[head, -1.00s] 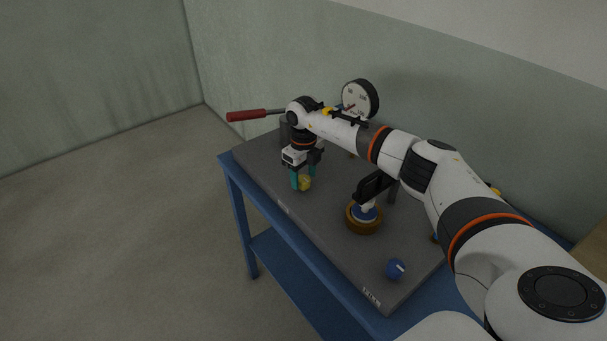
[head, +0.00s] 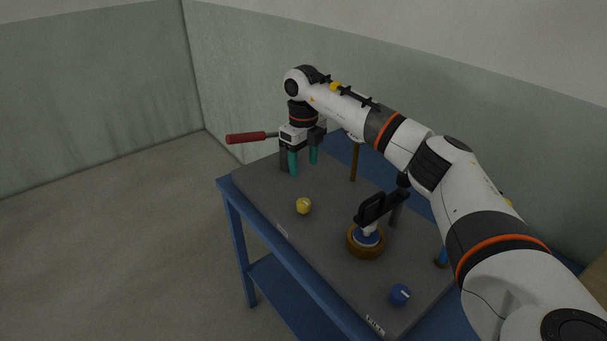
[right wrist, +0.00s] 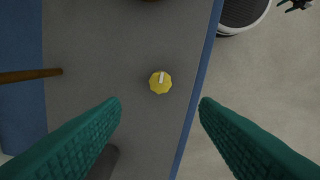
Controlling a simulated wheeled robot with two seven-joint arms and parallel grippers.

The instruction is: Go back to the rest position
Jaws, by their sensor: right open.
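My right gripper (head: 303,161) is open and empty, with teal fingers pointing down above the far left part of the grey panel top (head: 330,205). The yellow knob (head: 304,205) stands on the panel, apart from the fingers and nearer the front edge. In the right wrist view the yellow knob (right wrist: 160,82) lies ahead of the gap between the two spread fingers (right wrist: 160,105).
A red-handled lever (head: 246,137) sticks out at the panel's left end. A black handle on a round brown base (head: 364,243) and a blue knob (head: 399,295) stand nearer. The blue table (head: 236,218) is against the wall. Open floor (head: 120,240) lies left.

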